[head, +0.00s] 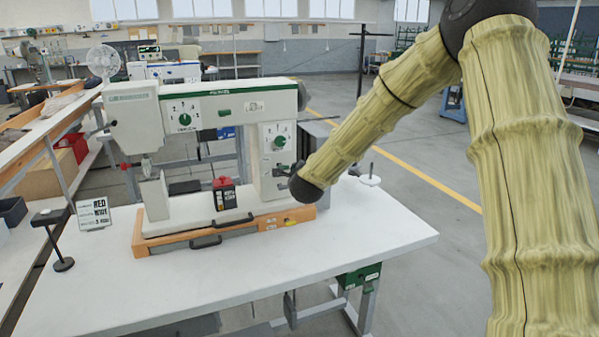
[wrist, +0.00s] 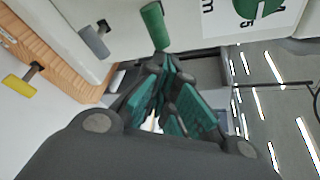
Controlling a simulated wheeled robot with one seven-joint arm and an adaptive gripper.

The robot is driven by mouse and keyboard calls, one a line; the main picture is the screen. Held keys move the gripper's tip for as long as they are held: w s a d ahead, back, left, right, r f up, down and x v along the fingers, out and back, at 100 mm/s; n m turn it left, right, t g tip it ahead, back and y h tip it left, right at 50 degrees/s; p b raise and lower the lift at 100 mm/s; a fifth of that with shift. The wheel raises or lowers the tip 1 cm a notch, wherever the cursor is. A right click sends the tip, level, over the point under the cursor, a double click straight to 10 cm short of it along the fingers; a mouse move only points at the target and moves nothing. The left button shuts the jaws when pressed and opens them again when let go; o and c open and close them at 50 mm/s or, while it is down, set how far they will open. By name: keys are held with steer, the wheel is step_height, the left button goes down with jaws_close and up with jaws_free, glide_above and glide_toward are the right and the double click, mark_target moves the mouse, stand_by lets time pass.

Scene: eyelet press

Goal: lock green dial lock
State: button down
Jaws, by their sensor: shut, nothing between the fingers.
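The sewing-style press (head: 215,105) stands on a white table, with a green dial (head: 280,141) on its right column. That dial's lower part also shows at the top of the wrist view (wrist: 258,7). Below it, a green cylindrical knob (wrist: 154,25) sticks out from the white body; I take it to be the dial's lock. My gripper (wrist: 160,72) is shut and empty, its fingertips just below the green knob in the picture. I cannot tell whether they touch it. In the head view my gripper is mostly hidden behind my dark wrist.
A grey knob (wrist: 95,42) and a yellow knob (wrist: 18,85) stick out near the wooden base. A red-topped black block (head: 224,193) sits on the press bed. A second green dial (head: 184,118) is on the upper arm. The front tabletop (head: 300,255) is clear.

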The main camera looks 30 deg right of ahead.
steer(key=s+f+b, duration=0.1)
steer(key=s+b, duration=0.2)
steer(key=s, duration=0.6)
steer(key=shift+s+f, duration=0.15)
steer(key=shift+s, duration=0.05)
stand_by(0.3)
stand_by(0.4)
